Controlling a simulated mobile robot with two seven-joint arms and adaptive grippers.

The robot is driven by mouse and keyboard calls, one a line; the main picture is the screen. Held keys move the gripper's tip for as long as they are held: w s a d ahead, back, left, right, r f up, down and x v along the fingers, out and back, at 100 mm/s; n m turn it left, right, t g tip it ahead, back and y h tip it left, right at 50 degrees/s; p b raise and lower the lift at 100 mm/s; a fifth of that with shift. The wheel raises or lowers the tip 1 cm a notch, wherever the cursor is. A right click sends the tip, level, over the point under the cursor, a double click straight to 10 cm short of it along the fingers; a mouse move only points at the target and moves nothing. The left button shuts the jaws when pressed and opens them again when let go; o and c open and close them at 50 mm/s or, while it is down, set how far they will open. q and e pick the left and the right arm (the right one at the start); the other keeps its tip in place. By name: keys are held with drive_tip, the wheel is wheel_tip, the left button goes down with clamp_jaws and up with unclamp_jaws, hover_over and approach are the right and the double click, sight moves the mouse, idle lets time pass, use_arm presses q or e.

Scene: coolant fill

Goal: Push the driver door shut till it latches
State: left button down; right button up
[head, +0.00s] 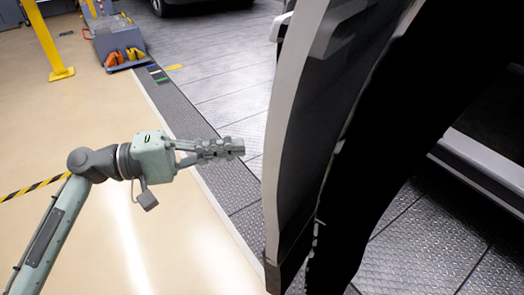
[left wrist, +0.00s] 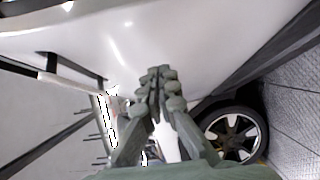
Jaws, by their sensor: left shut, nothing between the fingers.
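The driver door (head: 318,120) stands open in the head view, seen from its inner side and edge, with its dark trim toward the car. My left gripper (head: 238,147) is shut and empty, pointing right toward the door, and its fingertips look a little short of the door's edge. In the left wrist view the shut fingers (left wrist: 160,75) point at a smooth white panel (left wrist: 150,35), which looks like the door's outer skin. I cannot tell whether the fingers touch it. The latch is not visible. My right gripper is not in view.
The car's sill (head: 480,160) is at the right. A wheel (left wrist: 235,135) shows in the left wrist view. A grey-blue cart (head: 115,40) and a yellow post (head: 48,40) stand at the back left. The beige floor (head: 100,100) around my left arm is clear.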

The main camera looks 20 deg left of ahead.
use_arm(q)
drive_tip(key=shift+d+p, duration=0.35)
drive_tip(key=shift+d, duration=2.6)
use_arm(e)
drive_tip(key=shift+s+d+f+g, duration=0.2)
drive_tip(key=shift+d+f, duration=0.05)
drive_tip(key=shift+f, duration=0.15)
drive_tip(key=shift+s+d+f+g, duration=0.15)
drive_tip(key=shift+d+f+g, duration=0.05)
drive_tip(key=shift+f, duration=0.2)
use_arm(q)
drive_tip(key=shift+d, duration=0.15)
